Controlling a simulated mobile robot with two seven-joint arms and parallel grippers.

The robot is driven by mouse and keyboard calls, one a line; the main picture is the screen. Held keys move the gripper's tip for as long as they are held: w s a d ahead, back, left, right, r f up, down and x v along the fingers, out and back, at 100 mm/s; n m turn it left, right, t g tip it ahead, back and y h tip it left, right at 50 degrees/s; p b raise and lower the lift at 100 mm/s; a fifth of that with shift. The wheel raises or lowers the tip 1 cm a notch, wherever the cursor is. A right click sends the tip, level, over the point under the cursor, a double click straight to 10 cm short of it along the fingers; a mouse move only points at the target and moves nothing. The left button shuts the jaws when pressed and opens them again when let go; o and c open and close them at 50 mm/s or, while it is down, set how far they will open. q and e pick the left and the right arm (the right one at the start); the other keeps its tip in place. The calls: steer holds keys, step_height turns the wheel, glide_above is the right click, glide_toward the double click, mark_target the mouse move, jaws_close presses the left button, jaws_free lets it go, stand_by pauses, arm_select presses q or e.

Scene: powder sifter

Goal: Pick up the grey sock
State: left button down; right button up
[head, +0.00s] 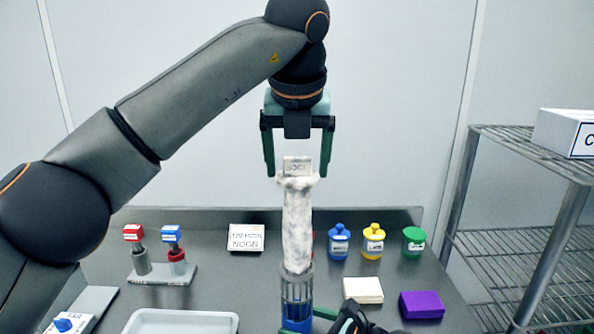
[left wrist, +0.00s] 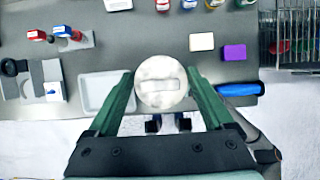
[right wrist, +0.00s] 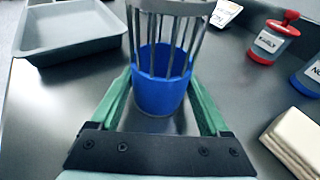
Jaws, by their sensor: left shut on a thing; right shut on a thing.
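The sock (head: 297,225) is a pale, mottled grey-white upright tube with a label block on top. My left gripper (head: 297,172) is above it, its fingers on either side of the collar, shut on it. In the left wrist view the round sock top (left wrist: 162,97) sits between the fingers. The sock's lower end meets the top of a grey slotted cage (head: 297,287); whether it rests on or just above it, I cannot tell. The cage stands in a blue cup (right wrist: 160,97). My right gripper (right wrist: 160,90) is shut on that cup, low at the counter.
A white tray (head: 180,321) lies left of the cage. A stand with red- and blue-topped tools (head: 160,276) is behind it. Blue (head: 339,244), yellow (head: 373,242) and green (head: 413,243) jars, a cream block (head: 362,290) and a purple block (head: 421,305) are right. A wire shelf (head: 540,235) stands far right.

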arm_select(q)
steer(key=s, duration=1.6)
steer(key=shift+s, duration=0.35)
arm_select(e)
steer(key=o, duration=0.8)
